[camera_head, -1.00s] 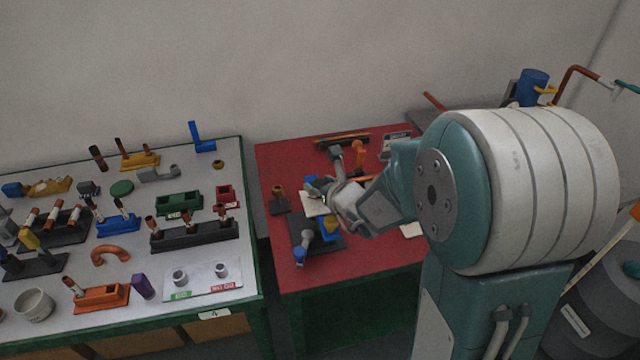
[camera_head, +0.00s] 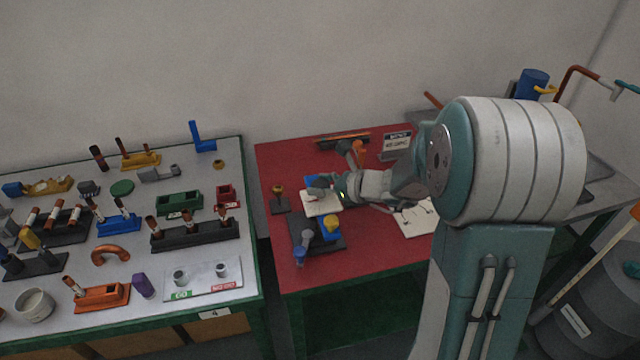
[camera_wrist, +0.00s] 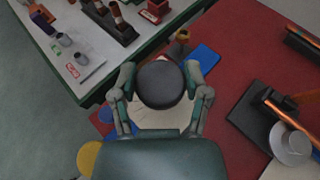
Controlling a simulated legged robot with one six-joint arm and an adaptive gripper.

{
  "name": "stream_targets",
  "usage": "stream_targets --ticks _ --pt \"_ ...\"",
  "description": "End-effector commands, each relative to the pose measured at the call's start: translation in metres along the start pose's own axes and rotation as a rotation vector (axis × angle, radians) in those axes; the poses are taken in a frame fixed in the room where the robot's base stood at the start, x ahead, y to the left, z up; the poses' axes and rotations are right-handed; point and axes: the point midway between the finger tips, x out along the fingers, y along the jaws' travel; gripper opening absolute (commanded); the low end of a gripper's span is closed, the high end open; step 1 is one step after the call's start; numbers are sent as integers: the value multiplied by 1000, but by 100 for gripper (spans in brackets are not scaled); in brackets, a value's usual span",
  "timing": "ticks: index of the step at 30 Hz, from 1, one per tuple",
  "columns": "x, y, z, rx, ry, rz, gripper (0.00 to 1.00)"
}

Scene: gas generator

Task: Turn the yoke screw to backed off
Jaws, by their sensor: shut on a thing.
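In the wrist view, a dark grey round knob (camera_wrist: 160,84), seemingly the yoke screw's head, sits between the two fingers of my gripper (camera_wrist: 162,88). The fingers are closed against its left and right sides. A white plate (camera_wrist: 172,119) shows below and behind the knob; the screw's shank is hidden. In the head view, my gripper (camera_head: 328,190) is low over the white plate (camera_head: 318,207) on the red table. The knob is too small and covered to make out there.
On the red table (camera_head: 285,165), a black base with a yellow and blue part (camera_head: 331,227) stands in front of the gripper. The left table (camera_head: 135,255) holds many parts.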

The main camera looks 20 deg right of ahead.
Motion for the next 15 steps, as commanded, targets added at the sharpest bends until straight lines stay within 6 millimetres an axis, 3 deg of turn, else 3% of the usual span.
stream_targets --ticks 15 --pt "1 -1 -3 -187 5 458 13"
